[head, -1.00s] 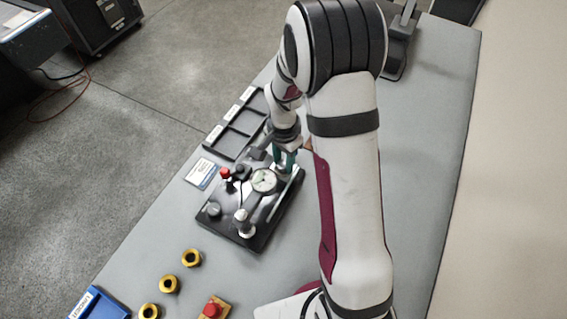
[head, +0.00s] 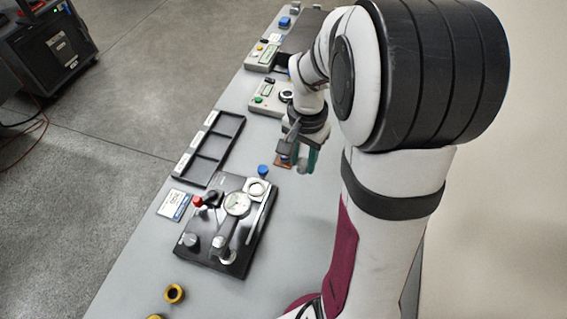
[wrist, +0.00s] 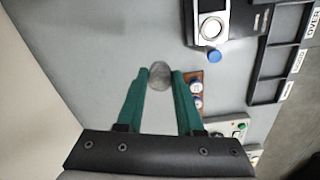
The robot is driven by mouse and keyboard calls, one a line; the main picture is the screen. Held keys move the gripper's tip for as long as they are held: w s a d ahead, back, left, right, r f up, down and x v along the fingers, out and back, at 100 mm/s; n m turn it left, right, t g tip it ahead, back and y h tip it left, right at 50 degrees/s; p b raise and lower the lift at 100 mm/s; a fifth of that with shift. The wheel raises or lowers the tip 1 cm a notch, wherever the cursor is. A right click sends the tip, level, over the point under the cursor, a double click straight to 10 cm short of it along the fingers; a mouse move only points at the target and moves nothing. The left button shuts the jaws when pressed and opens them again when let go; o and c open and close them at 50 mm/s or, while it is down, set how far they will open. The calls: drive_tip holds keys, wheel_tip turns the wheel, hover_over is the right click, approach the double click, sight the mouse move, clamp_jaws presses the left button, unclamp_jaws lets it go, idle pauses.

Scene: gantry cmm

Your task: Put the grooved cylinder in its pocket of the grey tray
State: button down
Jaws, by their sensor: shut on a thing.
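My gripper (head: 300,165) hangs over the bench, beyond the black gauge fixture and to the right of the tray in the head view. In the wrist view its green fingers (wrist: 162,73) are shut on a round grey piece (wrist: 160,76), which I take for the grooved cylinder. Its grooves cannot be made out, and the head view does not show it clearly. The dark grey tray (head: 188,181) has several labelled compartments that look empty. Its edge also shows at the right of the wrist view (wrist: 263,101), apart from my gripper.
The black fixture (head: 209,257) with a dial gauge stands near the tray. A small blue knob (head: 263,170) is beside it. A brown pad (wrist: 197,86) lies near my fingers. Instrument boxes (head: 268,98) stand beyond. Yellow rings (head: 174,293) lie in front.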

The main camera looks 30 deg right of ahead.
drive_tip(key=w+a, duration=0.3)
drive_tip(key=w, duration=1)
hover_over(215, 147)
drive_tip(key=shift+f, duration=5.8)
drive_tip(key=shift+f, duration=1)
drive_tip(key=shift+c, duration=2.3)
unclamp_jaws()
drive_tip(key=shift+o, duration=0.2)
